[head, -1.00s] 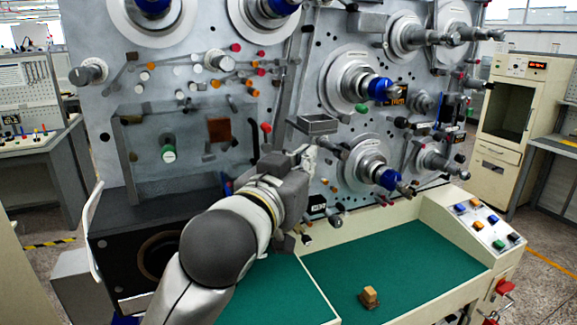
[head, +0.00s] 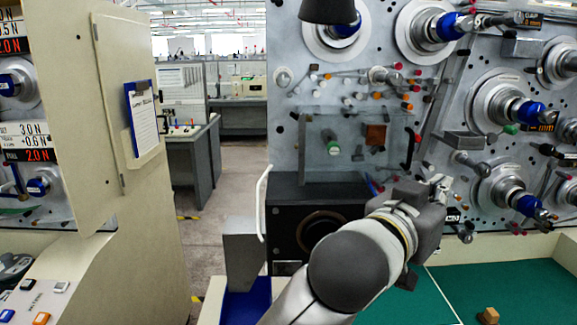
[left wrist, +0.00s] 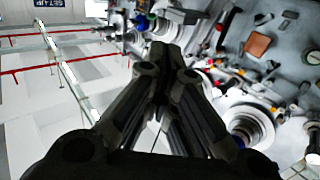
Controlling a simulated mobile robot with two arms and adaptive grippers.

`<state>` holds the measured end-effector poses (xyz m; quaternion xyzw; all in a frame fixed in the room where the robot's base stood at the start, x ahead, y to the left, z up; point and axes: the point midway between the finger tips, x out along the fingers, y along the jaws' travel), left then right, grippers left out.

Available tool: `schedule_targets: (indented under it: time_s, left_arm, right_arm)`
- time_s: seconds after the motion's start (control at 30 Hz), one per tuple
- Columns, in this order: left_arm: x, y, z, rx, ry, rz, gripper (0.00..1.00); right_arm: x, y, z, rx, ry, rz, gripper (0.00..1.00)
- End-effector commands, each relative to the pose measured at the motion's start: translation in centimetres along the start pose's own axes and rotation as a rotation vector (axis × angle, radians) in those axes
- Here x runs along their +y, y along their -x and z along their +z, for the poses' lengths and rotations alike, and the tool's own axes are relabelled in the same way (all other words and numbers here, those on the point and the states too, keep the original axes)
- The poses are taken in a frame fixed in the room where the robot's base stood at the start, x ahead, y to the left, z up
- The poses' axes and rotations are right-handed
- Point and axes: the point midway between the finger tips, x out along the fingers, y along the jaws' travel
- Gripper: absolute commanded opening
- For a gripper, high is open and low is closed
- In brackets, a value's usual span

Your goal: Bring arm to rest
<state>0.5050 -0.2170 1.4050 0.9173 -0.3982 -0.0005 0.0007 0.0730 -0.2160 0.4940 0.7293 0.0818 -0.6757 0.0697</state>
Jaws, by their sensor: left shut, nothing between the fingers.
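My left arm rises from the bottom of the head view. Its gripper (head: 442,186) is raised in front of the winding machine's grey panel (head: 300,128), above the green work surface (head: 415,303). In the left wrist view the dark fingers (left wrist: 163,50) are together and hold nothing. Part of the gripper is hidden behind its own wrist in the head view. My right gripper is not in view.
Spools with blue hubs (head: 522,112) and pegs stick out of the panel close to the gripper. A small wooden block (head: 488,316) sits on the green surface. A cream cabinet (head: 105,70) with a clipboard (head: 143,118) stands at left. Open floor (head: 222,195) lies between.

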Motion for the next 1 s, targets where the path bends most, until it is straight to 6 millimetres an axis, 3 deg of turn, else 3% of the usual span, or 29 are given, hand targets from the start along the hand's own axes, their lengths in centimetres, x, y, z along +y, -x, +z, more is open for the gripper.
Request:
schedule_targets:
  time_s: [0.27, 0.57, 0.77, 0.87, 1.0]
  left_arm:
    - [-2.6, 0.7, 3.0, -0.046, 0.048, -0.04, 0.0]
    - [-7.0, 2.6, 9.1, -0.143, 0.131, -0.118, 0.0]
    - [-10.9, 5.9, 16.5, -0.262, 0.213, -0.206, 0.0]
    - [-13.0, 9.1, 21.9, -0.356, 0.263, -0.267, 0.0]
    - [-15.0, 14.8, 29.5, -0.503, 0.318, -0.353, 0.0]
  right_arm:
    - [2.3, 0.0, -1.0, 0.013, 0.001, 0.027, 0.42]
    - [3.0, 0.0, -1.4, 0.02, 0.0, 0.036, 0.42]
    - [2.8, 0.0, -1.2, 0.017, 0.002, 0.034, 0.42]
    - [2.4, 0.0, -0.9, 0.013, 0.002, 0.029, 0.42]
    - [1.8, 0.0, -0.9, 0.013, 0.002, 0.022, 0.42]
